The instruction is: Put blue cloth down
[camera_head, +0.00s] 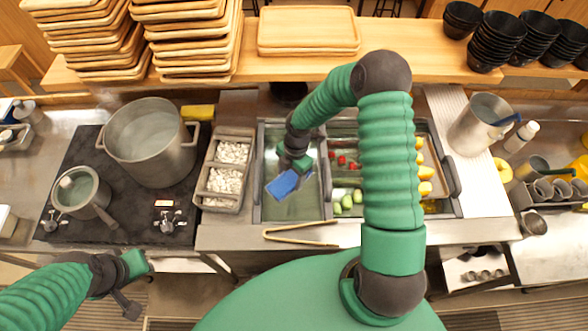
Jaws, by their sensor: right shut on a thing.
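The blue cloth (284,184) is a small blue rectangle held over the left, empty-looking section of the sink-like metal tray (262,135). My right gripper (293,170) is shut on it, reaching down from above. Whether the cloth touches the tray floor I cannot tell. My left gripper (136,283) is at the lower left, in front of the counter and away from the cloth. Its fingers are too small and turned to show whether they are open.
Bean containers (208,180) stand left of the tray. Tongs (300,235) lie at the front edge. A large pot (150,140) and a small pan (80,192) stand on the stove. Wooden trays (310,28) and black bowls (497,38) are behind.

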